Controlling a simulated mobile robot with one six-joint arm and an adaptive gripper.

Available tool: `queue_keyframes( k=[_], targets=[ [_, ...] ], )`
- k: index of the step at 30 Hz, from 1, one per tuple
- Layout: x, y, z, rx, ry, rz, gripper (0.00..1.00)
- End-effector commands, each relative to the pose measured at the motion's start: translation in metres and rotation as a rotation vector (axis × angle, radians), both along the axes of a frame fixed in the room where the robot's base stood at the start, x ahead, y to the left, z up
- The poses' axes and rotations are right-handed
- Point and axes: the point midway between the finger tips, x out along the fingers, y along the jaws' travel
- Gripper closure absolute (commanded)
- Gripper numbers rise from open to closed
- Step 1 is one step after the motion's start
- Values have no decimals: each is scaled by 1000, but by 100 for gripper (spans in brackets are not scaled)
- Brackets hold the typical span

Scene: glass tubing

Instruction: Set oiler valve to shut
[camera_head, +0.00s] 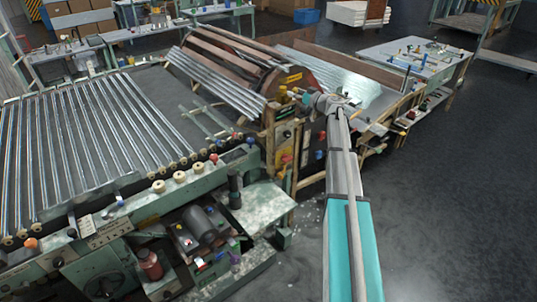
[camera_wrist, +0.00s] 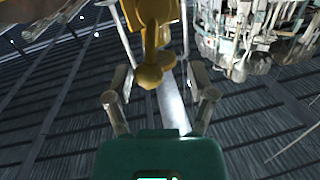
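A yellow fitting, which looks like the oiler valve, shows in the wrist view with a lever ending in a rounded knob (camera_wrist: 150,75). My gripper (camera_wrist: 160,82) is open, with one finger on each side of the knob and dark gaps between them and it. I cannot tell whether the knob lies at the fingers' depth or beyond them. In the head view my gripper (camera_head: 306,98) is beside small yellow parts (camera_head: 283,94) on top of the machine's end post. The lever's position is too small to tell there.
A machine with metal tubes and a brown drum end (camera_head: 297,78) stands behind my gripper. A green roller conveyor (camera_head: 100,130) fills the left. A control panel with buttons (camera_head: 285,135) is below the yellow parts. The grey floor (camera_head: 450,200) at right is clear.

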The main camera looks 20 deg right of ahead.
Motion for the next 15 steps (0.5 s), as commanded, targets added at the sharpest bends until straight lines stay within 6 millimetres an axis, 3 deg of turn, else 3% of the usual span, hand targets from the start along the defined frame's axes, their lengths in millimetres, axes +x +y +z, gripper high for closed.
queue_keyframes(
  k=[15],
  targets=[
    [-66, -36, 0, 4, 1, -3, 29]
  ],
)
